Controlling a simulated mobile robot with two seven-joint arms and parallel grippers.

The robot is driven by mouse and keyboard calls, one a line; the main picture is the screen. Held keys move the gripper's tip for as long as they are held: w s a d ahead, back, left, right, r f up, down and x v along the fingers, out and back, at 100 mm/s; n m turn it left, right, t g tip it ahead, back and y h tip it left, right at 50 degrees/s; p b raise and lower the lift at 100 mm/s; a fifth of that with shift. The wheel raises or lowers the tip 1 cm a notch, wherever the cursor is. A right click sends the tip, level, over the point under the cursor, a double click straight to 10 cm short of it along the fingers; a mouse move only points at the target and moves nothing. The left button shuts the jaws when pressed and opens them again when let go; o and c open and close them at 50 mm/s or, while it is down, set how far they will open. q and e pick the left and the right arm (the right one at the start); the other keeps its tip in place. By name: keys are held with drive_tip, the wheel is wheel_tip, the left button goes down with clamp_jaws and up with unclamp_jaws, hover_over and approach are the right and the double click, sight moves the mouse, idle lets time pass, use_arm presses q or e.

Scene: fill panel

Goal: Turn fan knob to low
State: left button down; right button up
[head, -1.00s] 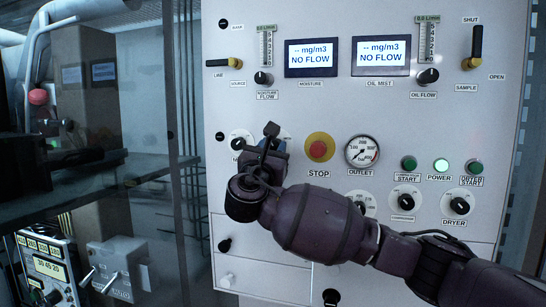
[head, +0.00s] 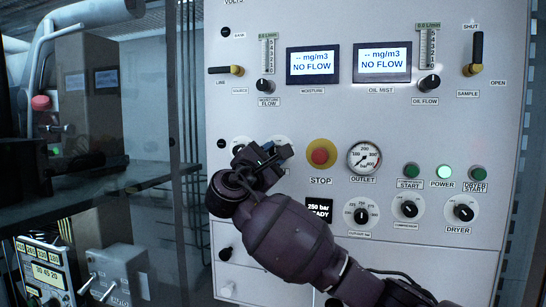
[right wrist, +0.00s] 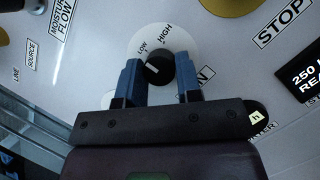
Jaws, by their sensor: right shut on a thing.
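The fan knob (right wrist: 157,68) is a black knob on a white round plate marked LOW and HIGH. In the right wrist view LOW is up and left of the knob and HIGH is up and right. A pale mark shows on the knob's face, left of its middle. My right gripper (right wrist: 158,78) has its two blue fingers on either side of the knob and is shut on it. In the head view my right gripper (head: 276,154) hides the knob and most of its plate. The label beside it is partly covered, ending in N. My left gripper is not in view.
The red STOP button (head: 320,156) on its yellow ring is just right of my gripper. The outlet gauge (head: 364,158) and more dials lie further right. Flow displays (head: 312,63) are above. A dark shelf (head: 90,182) stands left of the panel.

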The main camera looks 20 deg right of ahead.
idle(0.4)
drive_tip(key=o, duration=0.9)
drive_tip(key=shift+o, duration=0.2)
drive_tip(key=shift+s+a, duration=0.1)
drive_tip(key=shift+s+a+f, duration=0.15)
drive_tip(key=shift+s+a, duration=0.05)
drive_tip(key=shift+a, duration=0.05)
drive_tip(key=b+v, duration=0.1)
drive_tip(key=v, duration=0.9)
